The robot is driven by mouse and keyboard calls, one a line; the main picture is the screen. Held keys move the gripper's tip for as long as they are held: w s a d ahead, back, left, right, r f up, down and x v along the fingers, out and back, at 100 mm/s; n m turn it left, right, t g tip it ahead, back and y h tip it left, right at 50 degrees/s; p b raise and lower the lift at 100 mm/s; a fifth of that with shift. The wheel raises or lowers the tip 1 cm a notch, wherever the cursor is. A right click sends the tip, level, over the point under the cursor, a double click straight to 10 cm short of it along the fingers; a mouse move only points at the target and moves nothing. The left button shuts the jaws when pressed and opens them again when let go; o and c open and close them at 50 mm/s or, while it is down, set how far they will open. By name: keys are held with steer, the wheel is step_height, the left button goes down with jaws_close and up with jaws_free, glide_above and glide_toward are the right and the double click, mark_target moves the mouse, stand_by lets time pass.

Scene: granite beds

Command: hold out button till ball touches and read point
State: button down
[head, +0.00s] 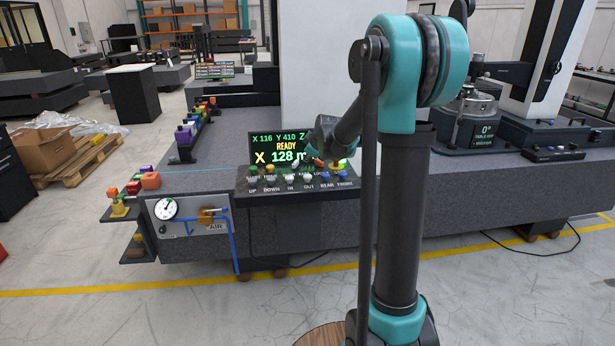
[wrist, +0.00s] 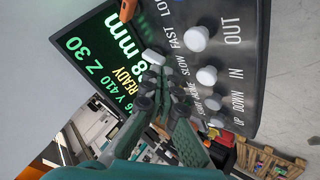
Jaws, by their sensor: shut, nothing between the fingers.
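The control panel (head: 300,205) has a row of knobs labelled UP, DOWN, IN, OUT, REAR and FRONT. The white OUT button (wrist: 196,38) stands clear of my fingers in the wrist view, up and right of them. My gripper (wrist: 152,75) is shut and empty, its tips over the panel's upper row near a pale key (wrist: 153,57); I cannot tell whether they touch it. In the head view my arm partly hides the panel. The display (head: 277,148) reads X 116, Y 410, READY and X 128 mm; the wrist view adds Z 30. I cannot make out the ball.
The granite bed (head: 290,235) carries the panel at its front edge. An air panel with a dial gauge (head: 165,208) is to the left, with coloured blocks (head: 150,181) above it. A pallet with an open box (head: 45,152) stands at far left. A rotary table (head: 468,118) is at right.

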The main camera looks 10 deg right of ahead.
mark_target(308, 176)
steer(key=shift+f, duration=2)
steer(key=shift+f, duration=0.2)
steer(key=shift+f, duration=0.2)
